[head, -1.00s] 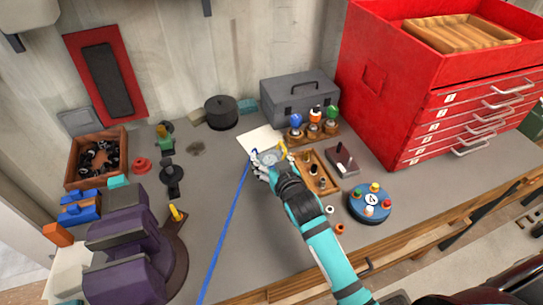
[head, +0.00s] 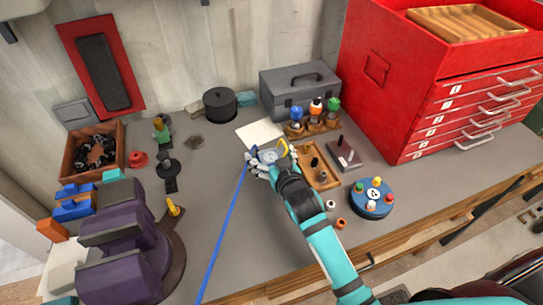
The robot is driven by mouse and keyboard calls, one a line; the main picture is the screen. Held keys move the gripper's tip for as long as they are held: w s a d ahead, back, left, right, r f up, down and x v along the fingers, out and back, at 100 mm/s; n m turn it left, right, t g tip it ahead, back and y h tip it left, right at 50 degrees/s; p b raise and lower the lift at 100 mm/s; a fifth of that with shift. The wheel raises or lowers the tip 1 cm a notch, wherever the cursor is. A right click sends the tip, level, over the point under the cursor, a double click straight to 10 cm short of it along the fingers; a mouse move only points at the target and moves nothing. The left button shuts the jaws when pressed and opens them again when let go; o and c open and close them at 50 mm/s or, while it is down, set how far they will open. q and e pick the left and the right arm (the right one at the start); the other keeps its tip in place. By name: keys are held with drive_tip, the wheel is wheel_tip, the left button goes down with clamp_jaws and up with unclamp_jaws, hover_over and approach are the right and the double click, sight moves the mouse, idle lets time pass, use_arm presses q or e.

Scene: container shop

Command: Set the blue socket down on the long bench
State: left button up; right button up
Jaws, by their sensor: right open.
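The long bench (head: 225,215) is a grey top with a wooden front edge. My right gripper (head: 268,150) is low over its middle, at the near edge of a white sheet, with its fingers apart. A small dark-blue patch shows at its left finger; I cannot tell whether this is part of the finger or a separate piece. A blue-topped piece (head: 296,114) stands in a wooden rack beside orange- and green-topped ones, right of and behind the gripper; it may be the blue socket. My left gripper is out of view.
A blue line (head: 222,240) runs along the bench. A wooden tray (head: 326,181), a round blue holder (head: 371,205) and a red drawer cabinet (head: 405,100) are at right. A purple machine (head: 125,245) stands at left. Bare bench lies between it and the line.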

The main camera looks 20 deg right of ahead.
drive_tip(key=shift+r, duration=0.2)
drive_tip(key=shift+s, duration=0.3)
drive_tip(key=b+v, duration=0.1)
drive_tip(key=v, duration=0.4)
drive_tip(key=b+v, duration=0.1)
drive_tip(key=v, duration=0.4)
drive_tip(key=b+v, duration=0.1)
drive_tip(key=v, duration=0.5)
drive_tip(key=shift+a, duration=0.35)
drive_tip(key=p, duration=0.3)
approach(268, 155)
drive_tip(key=x, duration=0.4)
drive_tip(key=shift+w, duration=0.3)
drive_tip(key=x, duration=0.1)
drive_tip(key=p+x, duration=0.1)
drive_tip(key=x, duration=0.2)
drive_tip(key=shift+w+d+f, duration=0.25)
drive_tip(key=shift+w+d, duration=0.05)
drive_tip(key=shift+w, duration=0.05)
drive_tip(key=shift+w+f, duration=0.15)
drive_tip(key=shift+w, duration=0.1)
drive_tip(key=shift+c, duration=0.2)
